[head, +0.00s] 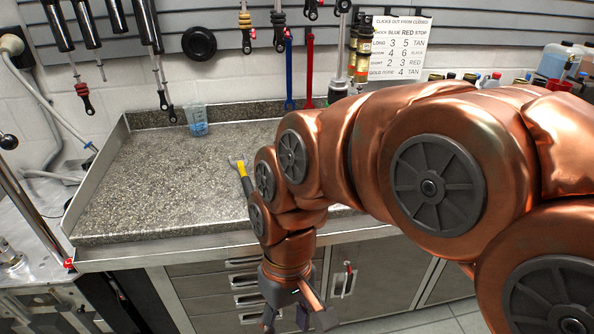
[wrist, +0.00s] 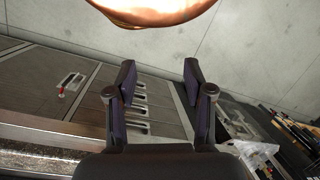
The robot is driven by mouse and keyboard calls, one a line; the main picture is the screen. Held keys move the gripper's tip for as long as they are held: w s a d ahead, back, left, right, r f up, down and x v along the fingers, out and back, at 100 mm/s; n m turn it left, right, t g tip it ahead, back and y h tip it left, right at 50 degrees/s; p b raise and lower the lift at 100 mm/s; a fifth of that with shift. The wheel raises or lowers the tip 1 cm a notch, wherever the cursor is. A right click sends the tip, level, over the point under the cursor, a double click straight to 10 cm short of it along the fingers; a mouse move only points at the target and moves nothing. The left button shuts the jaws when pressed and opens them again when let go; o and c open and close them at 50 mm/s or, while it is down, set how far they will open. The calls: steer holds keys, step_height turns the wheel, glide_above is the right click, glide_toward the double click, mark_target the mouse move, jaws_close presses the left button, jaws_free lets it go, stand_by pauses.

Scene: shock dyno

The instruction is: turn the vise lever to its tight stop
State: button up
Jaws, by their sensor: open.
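I cannot make out a vise in either view; my copper arm covers the middle and right of the bench in the head view. A thin red-tipped part (head: 347,268) shows at a pale handle on the cabinet front, and it also shows in the wrist view (wrist: 61,92). I cannot tell whether it is the vise lever. My gripper (head: 297,318) hangs low in front of the drawers, below the bench edge. In the wrist view my gripper (wrist: 158,76) has its two dark fingers wide apart with nothing between them.
The speckled bench top (head: 150,185) is mostly clear on the left. A blue-tinted cup (head: 197,120) stands near its back, and a yellow-and-black tool (head: 242,176) lies beside my arm. Drawers (head: 235,285) are under the bench. Shocks (head: 92,40) hang on the wall.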

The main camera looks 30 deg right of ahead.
steer(key=w+a+y+b, duration=0.2)
steer(key=w+a+y, duration=0.2)
steer(key=w, duration=0.3)
steer(key=w+d+r+m+t+y+b, duration=0.1)
steer(key=w+d+r+t+y, duration=0.2)
steer(key=w, duration=0.5)
steer(key=w+d+r+m+t+y+b, duration=0.15)
steer(key=w+d+y, duration=0.25)
steer(key=w, duration=0.4)
steer(key=w+d+f+m+t+b, duration=0.1)
steer(key=w+d+f+m+t, duration=0.1)
steer(key=d, duration=0.7)
steer(key=w+d+f+m+t+b, duration=0.1)
steer(key=d+t, duration=0.4)
steer(key=d, duration=0.5)
steer(key=w+d+f+m+t+b, duration=0.1)
steer(key=w+d+f+m+t, duration=0.2)
steer(key=d, duration=0.7)
steer(key=shift+w+d+f+m, duration=0.1)
steer(key=shift+f+m, duration=0.25)
steer(key=shift+f, duration=0.3)
steer(key=shift+p+x, duration=0.9)
steer(key=shift+x, duration=2.9)
steer(key=shift+r, duration=0.1)
steer(key=shift+d, duration=0.1)
